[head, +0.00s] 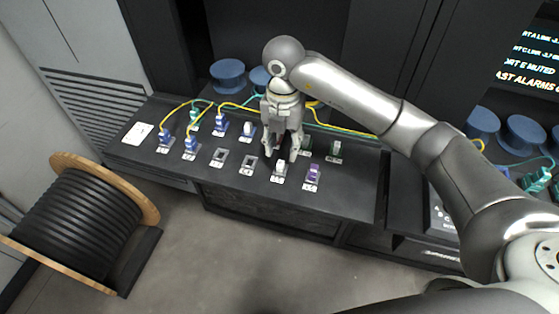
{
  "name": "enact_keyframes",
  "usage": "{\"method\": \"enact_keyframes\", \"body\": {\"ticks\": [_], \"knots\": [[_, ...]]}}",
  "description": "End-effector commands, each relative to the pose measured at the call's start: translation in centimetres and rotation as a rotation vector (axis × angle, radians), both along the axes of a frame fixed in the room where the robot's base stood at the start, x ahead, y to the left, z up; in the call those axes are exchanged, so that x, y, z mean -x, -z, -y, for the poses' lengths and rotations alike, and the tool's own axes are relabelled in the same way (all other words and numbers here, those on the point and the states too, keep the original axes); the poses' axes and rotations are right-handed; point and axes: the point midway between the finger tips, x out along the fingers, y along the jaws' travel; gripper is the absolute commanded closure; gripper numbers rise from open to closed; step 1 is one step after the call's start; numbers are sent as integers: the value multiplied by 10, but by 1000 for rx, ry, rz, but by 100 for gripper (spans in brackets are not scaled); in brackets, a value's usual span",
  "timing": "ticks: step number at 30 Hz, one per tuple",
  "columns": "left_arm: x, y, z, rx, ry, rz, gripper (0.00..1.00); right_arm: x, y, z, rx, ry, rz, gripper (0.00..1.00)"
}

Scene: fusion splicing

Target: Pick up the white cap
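A small white cap (281,167) stands on the front row of the dark panel, on a labelled spot. My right gripper (281,155) points down just behind and above it in the head view. Its two fingers are apart, with a gap between them, and they seem to hold nothing. Whether the fingertips reach down beside the cap cannot be told from this angle. Another whitish piece (248,130) sits in the back row, left of the gripper. My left gripper is not in view.
A purple piece (313,173) stands close to the right of the white cap. Empty square sockets (248,165) lie to its left. Blue connectors (190,145) with yellow cables are farther left. A green piece (335,149) stands at the right. A cable reel (75,225) is on the floor.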

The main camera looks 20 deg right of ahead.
Motion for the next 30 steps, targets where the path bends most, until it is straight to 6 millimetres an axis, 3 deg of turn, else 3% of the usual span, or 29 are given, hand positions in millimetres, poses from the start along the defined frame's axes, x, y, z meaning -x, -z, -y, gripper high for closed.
{"method": "enact_keyframes", "body": {"ticks": [3,6,8,17,25,30], "knots": [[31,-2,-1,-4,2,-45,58,0,12,0,0,0,-1,61],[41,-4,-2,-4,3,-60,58,0,18,0,-1,0,-2,61],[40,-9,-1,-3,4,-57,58,-1,23,-1,-1,0,-3,61],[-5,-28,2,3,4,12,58,-4,64,-2,-1,-1,-2,61],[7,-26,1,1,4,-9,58,-4,68,-2,-2,-2,1,61],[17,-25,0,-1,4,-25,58,-4,68,-2,-2,-2,1,81]]}}
